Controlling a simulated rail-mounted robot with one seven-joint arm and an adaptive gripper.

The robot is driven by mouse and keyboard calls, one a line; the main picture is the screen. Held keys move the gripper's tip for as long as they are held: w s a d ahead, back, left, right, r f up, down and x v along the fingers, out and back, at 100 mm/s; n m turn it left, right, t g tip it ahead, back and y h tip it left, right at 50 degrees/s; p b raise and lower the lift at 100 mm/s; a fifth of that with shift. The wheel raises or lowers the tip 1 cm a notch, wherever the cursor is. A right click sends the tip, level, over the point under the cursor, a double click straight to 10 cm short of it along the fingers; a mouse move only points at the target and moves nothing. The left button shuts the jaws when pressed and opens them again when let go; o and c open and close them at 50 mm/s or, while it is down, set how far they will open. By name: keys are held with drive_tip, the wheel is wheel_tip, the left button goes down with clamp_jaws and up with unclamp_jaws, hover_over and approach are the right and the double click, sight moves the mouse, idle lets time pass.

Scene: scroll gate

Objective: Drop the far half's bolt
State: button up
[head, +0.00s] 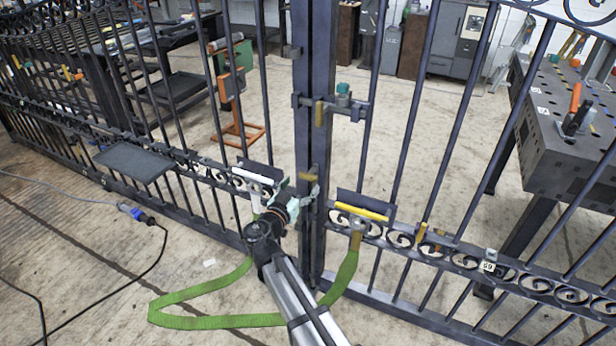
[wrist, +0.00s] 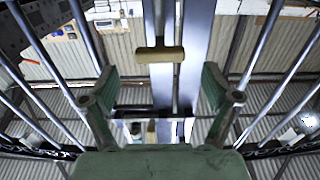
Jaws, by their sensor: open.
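The scroll gate's two dark halves meet at the centre posts (head: 302,65). A brass crosspiece (head: 307,178) sits low on these posts, just beyond my gripper (head: 295,194). In the wrist view a brass crosspiece (wrist: 160,54) lies across a vertical rod, ahead of and between the two spread green fingers of my gripper (wrist: 160,78). My gripper is open and empty, and no finger visibly touches the crosspiece. Higher on the posts is a horizontal latch (head: 333,103) with a brass piece and a teal knob. The lower end of the rod is hidden behind my arm.
Gate bars stand close on both sides of my gripper. A green strap (head: 210,321) hangs in a loop near my arm. A dark shelf (head: 134,162) is at left; cables lie on the floor.

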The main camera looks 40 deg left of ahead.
sight(307, 179)
drive_tip(key=shift+x, duration=2.55)
clamp_jaws()
drive_tip(key=shift+f, duration=0.1)
